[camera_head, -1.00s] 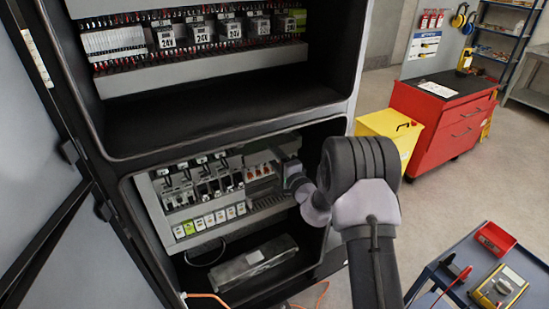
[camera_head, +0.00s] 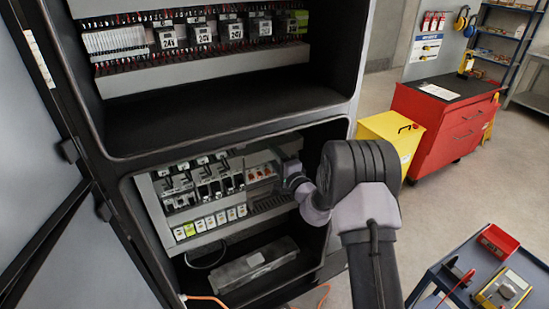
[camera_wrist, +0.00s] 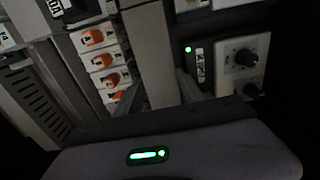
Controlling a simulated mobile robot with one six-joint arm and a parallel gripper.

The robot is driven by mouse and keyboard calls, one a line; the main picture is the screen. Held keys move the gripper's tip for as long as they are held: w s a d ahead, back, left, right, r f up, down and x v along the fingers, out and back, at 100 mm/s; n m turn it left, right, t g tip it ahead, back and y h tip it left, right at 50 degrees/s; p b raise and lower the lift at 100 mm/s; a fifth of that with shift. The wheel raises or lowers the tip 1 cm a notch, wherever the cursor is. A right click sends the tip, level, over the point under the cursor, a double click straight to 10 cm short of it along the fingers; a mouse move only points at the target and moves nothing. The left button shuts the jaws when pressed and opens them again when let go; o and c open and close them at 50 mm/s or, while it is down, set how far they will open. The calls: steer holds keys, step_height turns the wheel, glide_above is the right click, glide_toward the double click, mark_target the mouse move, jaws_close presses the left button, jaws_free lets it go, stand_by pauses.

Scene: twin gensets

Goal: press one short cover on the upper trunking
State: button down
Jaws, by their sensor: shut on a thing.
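My gripper (camera_wrist: 160,92) shows in the wrist view with its two fingers on either side of a plain grey strip, which looks like the short cover (camera_wrist: 148,45). The gripper is shut on it. The strip lies along the upper trunking, beside a row of orange-switched breakers (camera_wrist: 103,60). I cannot tell whether it is seated flush. In the head view my gripper is at the upper right of the lower cabinet bay, small and partly hidden by my own arm.
A lower slotted trunking (camera_wrist: 35,105) runs at the left of the wrist view. A module with knobs (camera_wrist: 242,65) and a green-lit device (camera_wrist: 198,60) sit close on the right. A long grey box (camera_head: 255,263) lies on the bay floor. A yellow box (camera_head: 390,138) stands outside.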

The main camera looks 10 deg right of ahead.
steer(key=shift+w+a+b, duration=0.1)
steer(key=shift+w+b, duration=0.25)
steer(key=shift+b, duration=0.1)
stand_by(0.6)
steer(key=c, duration=0.7)
jaws_free()
steer(key=shift+o, duration=0.2)
steer(key=shift+s+f, duration=0.1)
